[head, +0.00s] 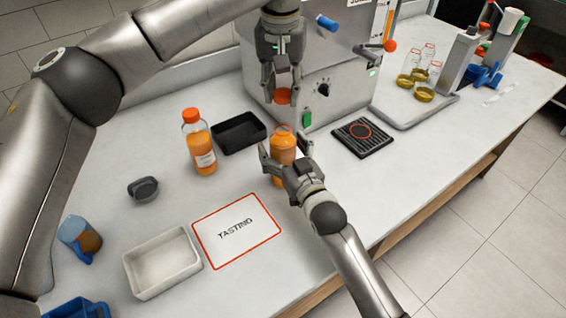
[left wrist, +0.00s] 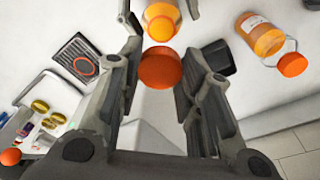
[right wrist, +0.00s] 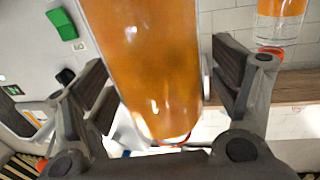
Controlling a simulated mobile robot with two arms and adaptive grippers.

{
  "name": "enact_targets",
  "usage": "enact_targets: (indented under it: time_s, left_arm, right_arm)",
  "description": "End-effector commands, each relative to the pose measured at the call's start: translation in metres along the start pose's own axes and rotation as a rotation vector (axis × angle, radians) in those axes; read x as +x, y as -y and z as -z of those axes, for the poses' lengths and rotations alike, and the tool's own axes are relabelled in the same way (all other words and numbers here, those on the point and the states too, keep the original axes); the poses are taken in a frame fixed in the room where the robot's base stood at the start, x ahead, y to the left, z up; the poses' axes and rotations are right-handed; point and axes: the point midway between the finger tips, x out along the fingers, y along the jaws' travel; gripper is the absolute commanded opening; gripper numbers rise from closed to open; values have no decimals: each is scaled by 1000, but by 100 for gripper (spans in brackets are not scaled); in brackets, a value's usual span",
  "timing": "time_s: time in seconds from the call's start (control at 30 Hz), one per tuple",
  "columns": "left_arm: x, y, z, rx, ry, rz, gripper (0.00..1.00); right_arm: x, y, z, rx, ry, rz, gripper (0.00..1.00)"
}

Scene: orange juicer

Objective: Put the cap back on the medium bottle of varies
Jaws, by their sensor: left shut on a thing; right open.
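My left gripper (head: 282,84) is shut on an orange cap (head: 283,97), which also shows between its fingers in the left wrist view (left wrist: 160,68). It holds the cap above an uncapped bottle of orange juice (head: 283,148), with a gap between them in the head view. The bottle stands upright on the counter; its top shows just beyond the cap in the left wrist view (left wrist: 160,20). My right gripper (head: 284,152) is open, with its fingers on either side of this bottle. The bottle's body (right wrist: 145,60) fills the middle of the right wrist view.
A capped, labelled juice bottle (head: 199,148) stands to the left, near a black tray (head: 256,133). The steel juicer (head: 330,70) is close behind my left gripper. A black drip grate (head: 350,145) lies right. The TASTING mat (head: 215,222) and white tray (head: 140,283) are in front.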

Motion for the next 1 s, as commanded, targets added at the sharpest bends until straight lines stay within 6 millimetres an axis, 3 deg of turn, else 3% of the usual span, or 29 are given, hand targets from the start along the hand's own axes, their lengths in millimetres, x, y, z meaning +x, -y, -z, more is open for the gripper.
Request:
enact_targets:
  time_s: [0.13,0.67,0.77,1.0]
  left_arm:
    - [0,0,0,0,0,0,27]
    - [0,0,0,0,0,0,27]
    - [4,0,-1,0,2,0,27]
    - [39,0,-5,1,6,0,27]
  right_arm:
    - [0,0,0,0,0,0,82]
    - [0,0,0,0,0,0,14]
    - [0,0,0,0,0,0,14]
    - [0,0,0,0,0,0,14]
